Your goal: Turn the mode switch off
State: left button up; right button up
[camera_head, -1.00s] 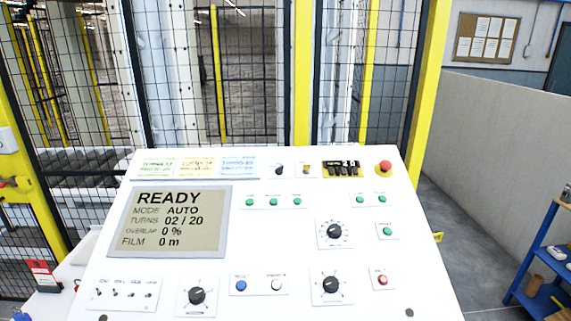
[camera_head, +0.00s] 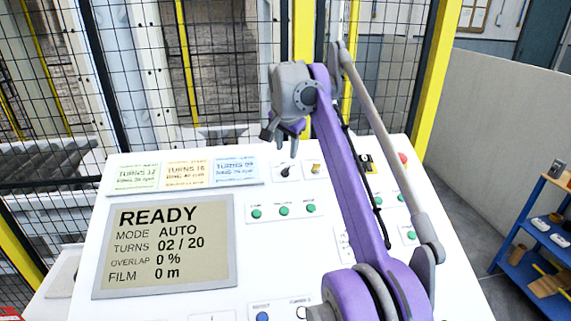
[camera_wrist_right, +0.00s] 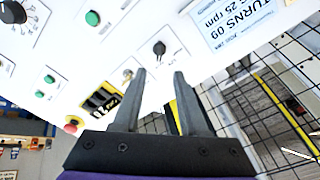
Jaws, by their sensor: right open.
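A small black rotary switch (camera_head: 285,171) sits near the top edge of the white panel, right of the coloured cards. It also shows in the right wrist view (camera_wrist_right: 159,48). Its label is too small to read, so I cannot tell for sure that it is the mode switch. The display (camera_head: 165,246) reads READY, MODE AUTO. My right gripper (camera_head: 281,138) hangs above this switch in the head view. In the right wrist view its two fingers (camera_wrist_right: 160,74) are apart and empty, with the switch beyond the tips, not touched. My left gripper is out of view.
A key-like switch (camera_head: 316,169) is just right of the black one. A red emergency button (camera_head: 403,158), a yellow-and-black block (camera_wrist_right: 100,99) and green buttons (camera_head: 284,211) are nearby. A mesh fence (camera_head: 215,70) stands behind the panel. My right arm hides several controls.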

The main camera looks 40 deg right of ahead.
aim_at(286, 169)
jog(key=x, duration=0.9)
jog(key=shift+f, duration=0.35)
grip_shut()
